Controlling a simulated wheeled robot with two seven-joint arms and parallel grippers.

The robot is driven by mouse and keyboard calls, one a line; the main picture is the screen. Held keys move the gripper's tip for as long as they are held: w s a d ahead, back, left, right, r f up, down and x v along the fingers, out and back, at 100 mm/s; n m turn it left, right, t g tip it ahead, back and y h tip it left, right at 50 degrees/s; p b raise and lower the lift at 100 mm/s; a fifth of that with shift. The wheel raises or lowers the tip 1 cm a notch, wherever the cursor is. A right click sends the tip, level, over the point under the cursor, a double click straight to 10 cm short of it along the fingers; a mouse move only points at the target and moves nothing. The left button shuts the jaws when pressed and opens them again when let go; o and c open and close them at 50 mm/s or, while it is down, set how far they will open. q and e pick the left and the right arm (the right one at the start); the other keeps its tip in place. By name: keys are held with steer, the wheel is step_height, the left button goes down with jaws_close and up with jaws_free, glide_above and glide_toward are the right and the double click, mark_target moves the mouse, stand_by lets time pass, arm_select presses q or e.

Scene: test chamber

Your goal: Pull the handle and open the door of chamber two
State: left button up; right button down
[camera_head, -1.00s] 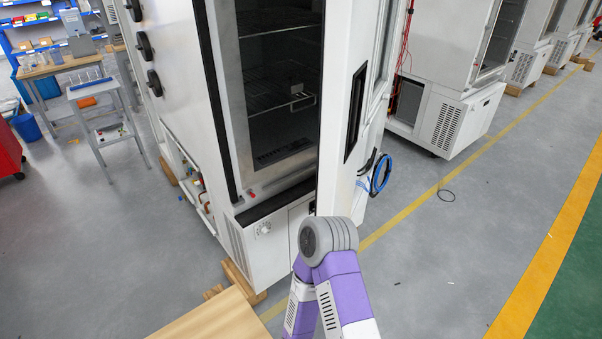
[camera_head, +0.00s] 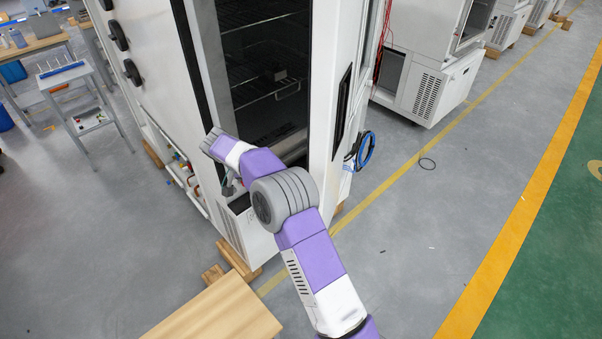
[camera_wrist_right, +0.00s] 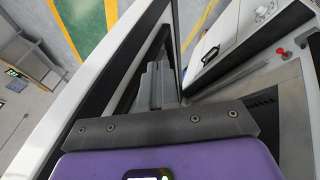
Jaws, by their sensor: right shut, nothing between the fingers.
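The white chamber (camera_head: 165,85) in front of me has its door (camera_head: 323,125) partly open, with a dark interior and wire shelves (camera_head: 262,85) showing. A long black handle or recess (camera_head: 342,108) is on the door's outer face. My right arm reaches up to the chamber's opening in the head view, where its gripper cannot be made out. In the right wrist view my right gripper (camera_wrist_right: 157,75) is shut and empty, in the gap between the door (camera_wrist_right: 92,85) and the chamber body. I cannot tell whether it touches the door. My left gripper is out of view.
A wooden tabletop (camera_head: 215,312) is at the bottom, close to the chamber's base. A blue coiled cable (camera_head: 365,150) hangs beside the door. More chambers (camera_head: 425,70) stand at the back right. The floor right of the door is mostly clear.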

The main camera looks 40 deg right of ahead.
step_height(320, 180, up, 6)
steer(key=d+m+h, duration=0.1)
steer(key=m, duration=0.1)
steer(key=s+d+f+p, duration=0.2)
steer(key=s+d+f, duration=0.3)
steer(key=d+f, duration=0.2)
steer(key=shift+s+d+f+g, duration=0.2)
steer(key=shift+s+d+g, duration=0.1)
steer(key=shift+d, duration=0.35)
